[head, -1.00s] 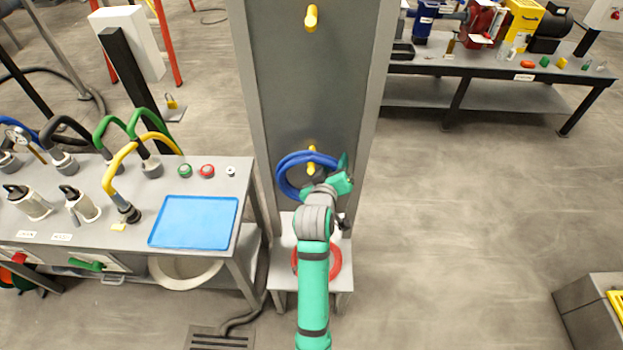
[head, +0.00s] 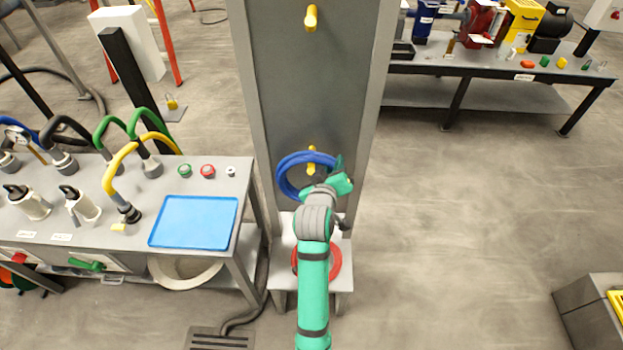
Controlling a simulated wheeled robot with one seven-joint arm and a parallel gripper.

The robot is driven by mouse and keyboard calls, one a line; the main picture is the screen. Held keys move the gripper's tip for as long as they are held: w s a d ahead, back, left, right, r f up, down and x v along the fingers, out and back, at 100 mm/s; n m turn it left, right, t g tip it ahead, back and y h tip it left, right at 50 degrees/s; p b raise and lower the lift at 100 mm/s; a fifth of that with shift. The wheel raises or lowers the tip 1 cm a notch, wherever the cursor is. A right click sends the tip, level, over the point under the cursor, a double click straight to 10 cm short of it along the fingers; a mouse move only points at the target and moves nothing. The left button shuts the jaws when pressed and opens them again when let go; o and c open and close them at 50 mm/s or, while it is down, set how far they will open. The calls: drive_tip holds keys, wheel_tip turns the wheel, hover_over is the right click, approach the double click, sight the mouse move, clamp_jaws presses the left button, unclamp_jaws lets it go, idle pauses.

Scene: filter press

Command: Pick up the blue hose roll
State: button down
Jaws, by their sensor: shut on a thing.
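The blue hose roll (head: 284,172) is a coiled ring against the grey upright panel, around the lower yellow peg (head: 311,160). My gripper (head: 333,170) is at the right side of the roll and shut on it. My wrist and arm hide the lower right part of the roll and most of the fingers. I cannot tell whether the roll still rests on the peg.
A red hose roll (head: 337,262) lies on a small low stand (head: 283,280) below, partly behind my arm. An upper yellow peg (head: 311,18) is bare. A bench (head: 245,190) with a blue tray (head: 195,222) stands left.

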drive_tip(key=shift+r, duration=0.2)
idle(0.7)
drive_tip(key=shift+r, duration=0.65)
drive_tip(key=s+a+r, duration=0.7)
drive_tip(key=s+r, duration=0.4)
drive_tip(key=shift+s+a+r, duration=0.25)
drive_tip(key=shift+s+a, duration=0.1)
drive_tip(key=shift+a, duration=0.05)
